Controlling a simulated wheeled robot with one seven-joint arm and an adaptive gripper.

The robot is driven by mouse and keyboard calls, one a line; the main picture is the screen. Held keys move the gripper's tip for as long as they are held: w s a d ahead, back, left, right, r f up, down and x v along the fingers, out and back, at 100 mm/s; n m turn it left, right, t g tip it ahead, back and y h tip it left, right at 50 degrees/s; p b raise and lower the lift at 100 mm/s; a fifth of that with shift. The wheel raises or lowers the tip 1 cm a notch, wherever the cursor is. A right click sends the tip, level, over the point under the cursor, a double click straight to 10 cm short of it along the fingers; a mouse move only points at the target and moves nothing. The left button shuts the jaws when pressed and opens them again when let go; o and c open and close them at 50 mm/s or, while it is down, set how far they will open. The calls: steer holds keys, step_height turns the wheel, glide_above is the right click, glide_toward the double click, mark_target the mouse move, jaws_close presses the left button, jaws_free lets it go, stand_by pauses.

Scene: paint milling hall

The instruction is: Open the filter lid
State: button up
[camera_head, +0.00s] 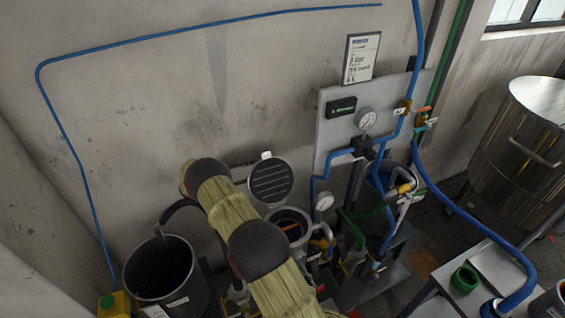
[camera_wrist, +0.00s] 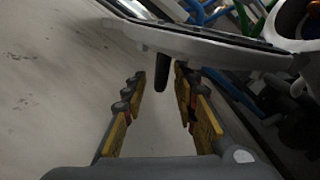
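The filter lid (camera_head: 270,181) is a round grey lid with a dark ribbed inner face. It stands raised, tilted up above the open mouth of the filter housing (camera_head: 290,216). In the wrist view the pale lid (camera_wrist: 205,42) crosses the top, seen edge-on, with a dark peg hanging below it. My gripper (camera_wrist: 160,80) has its yellow-padded fingers apart, just below the lid edge. The dark peg shows near the fingertips; I cannot tell whether it touches them. No finger is closed on the lid. In the head view my arm hides most of the gripper.
A dark bucket (camera_head: 161,268) and a yellow canister (camera_head: 114,304) stand at left. A panel (camera_head: 340,125) with gauge, blue pipes and valves is right of the lid. A steel drum (camera_head: 515,135) and a small table (camera_head: 497,268) are at right. The wall is close behind.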

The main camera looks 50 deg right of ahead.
mark_target(275, 162)
steer(key=b+x, duration=0.1)
steer(key=x, duration=0.7)
steer(key=shift+d, duration=0.1)
steer(key=shift+c, duration=0.9)
jaws_close()
steer(key=shift+r, duration=0.2)
